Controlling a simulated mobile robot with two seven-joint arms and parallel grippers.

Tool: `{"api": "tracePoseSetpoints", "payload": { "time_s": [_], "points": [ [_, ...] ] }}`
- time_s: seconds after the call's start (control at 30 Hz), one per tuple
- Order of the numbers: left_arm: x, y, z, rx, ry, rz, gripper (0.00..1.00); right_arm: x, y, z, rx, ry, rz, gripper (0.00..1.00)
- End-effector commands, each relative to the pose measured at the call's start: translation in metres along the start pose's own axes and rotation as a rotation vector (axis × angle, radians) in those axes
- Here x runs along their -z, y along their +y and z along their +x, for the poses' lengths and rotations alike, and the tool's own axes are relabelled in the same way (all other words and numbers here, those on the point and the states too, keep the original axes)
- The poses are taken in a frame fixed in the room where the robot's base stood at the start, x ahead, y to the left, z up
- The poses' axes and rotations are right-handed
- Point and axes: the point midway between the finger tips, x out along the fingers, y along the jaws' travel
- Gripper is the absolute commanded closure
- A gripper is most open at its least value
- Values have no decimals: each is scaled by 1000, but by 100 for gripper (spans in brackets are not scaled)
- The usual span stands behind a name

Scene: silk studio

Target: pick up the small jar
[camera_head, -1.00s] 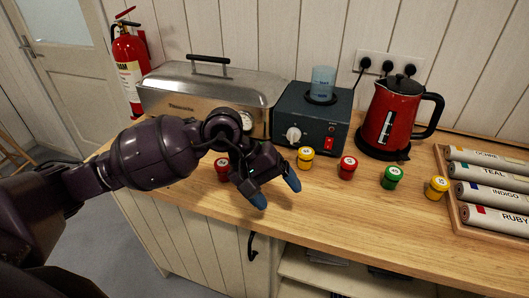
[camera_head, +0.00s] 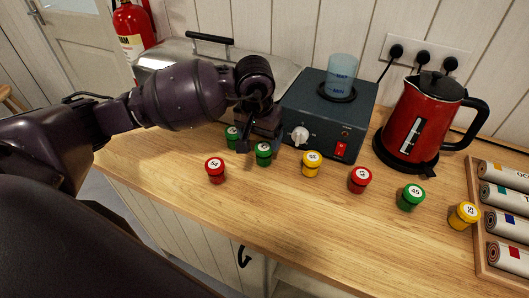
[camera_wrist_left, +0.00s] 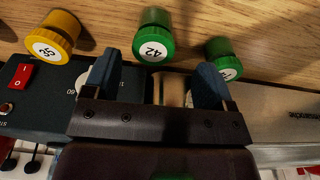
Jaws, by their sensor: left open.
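Several small jars with numbered lids stand on the wooden counter. A green jar (camera_head: 263,154) stands just in front of my left gripper (camera_head: 260,138); it reads 42 in the left wrist view (camera_wrist_left: 153,38). Another green jar (camera_head: 232,137) is left of it, partly behind the gripper. A red jar (camera_head: 215,171) stands nearer the front edge, and a yellow jar (camera_head: 311,163) is to the right. In the wrist view my left gripper (camera_wrist_left: 160,80) is open.
Behind are a steel lidded box (camera_head: 165,65) and a dark grey device (camera_head: 325,115) with a knob. A red kettle (camera_head: 410,125) stands right.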

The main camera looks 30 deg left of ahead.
Motion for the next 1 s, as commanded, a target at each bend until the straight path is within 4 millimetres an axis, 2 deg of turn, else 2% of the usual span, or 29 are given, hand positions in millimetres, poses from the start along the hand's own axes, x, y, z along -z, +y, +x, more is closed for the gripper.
{"api": "tracePoseSetpoints", "payload": {
  "time_s": [0.27, 0.6, 0.93, 1.0],
  "points": [
    [-1, 2, 18, -2, -2, -1, 22, 4, 0, 2, 1, 6, -1, 27],
    [-2, 7, 58, -2, -2, -2, 22, 21, 0, 3, 3, 36, -3, 27],
    [-2, 7, 64, 0, 0, 0, 22, 17, 0, 2, 2, 27, -3, 27],
    [-2, 7, 64, 0, 0, 0, 31, 14, 0, 1, 2, 21, -3, 27]
  ]
}}
